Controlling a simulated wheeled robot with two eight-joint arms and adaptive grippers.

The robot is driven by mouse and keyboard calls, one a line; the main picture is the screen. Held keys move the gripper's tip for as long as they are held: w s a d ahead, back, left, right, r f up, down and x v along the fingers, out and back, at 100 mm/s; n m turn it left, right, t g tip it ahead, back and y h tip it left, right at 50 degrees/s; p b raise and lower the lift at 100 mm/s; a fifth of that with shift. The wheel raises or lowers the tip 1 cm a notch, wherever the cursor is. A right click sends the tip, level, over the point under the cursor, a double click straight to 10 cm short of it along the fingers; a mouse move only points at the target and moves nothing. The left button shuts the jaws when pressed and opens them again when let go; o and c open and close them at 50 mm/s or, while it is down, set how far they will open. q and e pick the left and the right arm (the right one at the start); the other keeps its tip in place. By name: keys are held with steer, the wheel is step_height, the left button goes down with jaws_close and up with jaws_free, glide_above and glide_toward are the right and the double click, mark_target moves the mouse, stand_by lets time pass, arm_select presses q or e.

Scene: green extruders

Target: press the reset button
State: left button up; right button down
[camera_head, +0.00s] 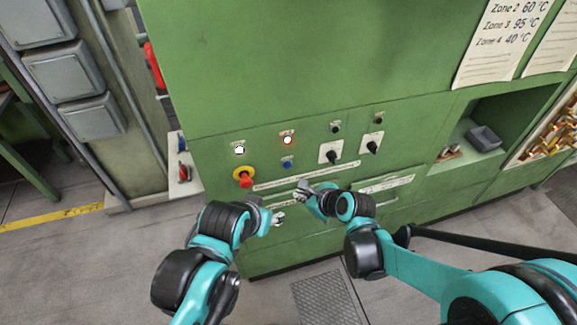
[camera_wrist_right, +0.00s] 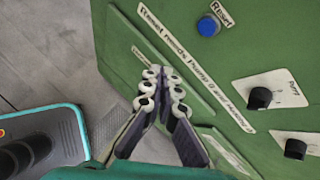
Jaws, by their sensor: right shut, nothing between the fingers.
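The reset button is a round blue button (camera_head: 287,162) on the green machine front, below a lit white button with a reddish plate. In the right wrist view the blue button (camera_wrist_right: 208,25) is at the top, with a "RESET" label beside it. My right gripper (camera_head: 302,194) is shut and empty, below and slightly right of the button, apart from it. Its closed fingers (camera_wrist_right: 163,88) show in the right wrist view, below and left of the button. My left gripper (camera_head: 278,218) is lower left of the right one; its jaws are too small to read.
A red emergency knob (camera_head: 245,181) on a yellow ring is left of the button. Two black rotary switches (camera_head: 331,154) are to its right. A long label strip (camera_head: 306,176) runs beneath the button. An open shelf (camera_head: 478,150) is at the right.

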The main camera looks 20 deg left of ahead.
mark_target(288, 165)
steer(key=w+a, duration=0.4)
steer(key=w, duration=0.2)
steer(key=shift+w+a, duration=0.25)
steer(key=shift+w, duration=0.15)
steer(key=shift+w+a, duration=0.1)
stand_by(1.1)
steer(key=shift+w+a+b, duration=0.15)
steer(key=shift+w+b, duration=0.1)
steer(key=shift+b, duration=0.05)
steer(key=shift+w+a, duration=0.2)
steer(key=shift+w, duration=0.05)
stand_by(0.7)
steer(key=shift+s+d, duration=0.45)
steer(key=shift+s, duration=0.2)
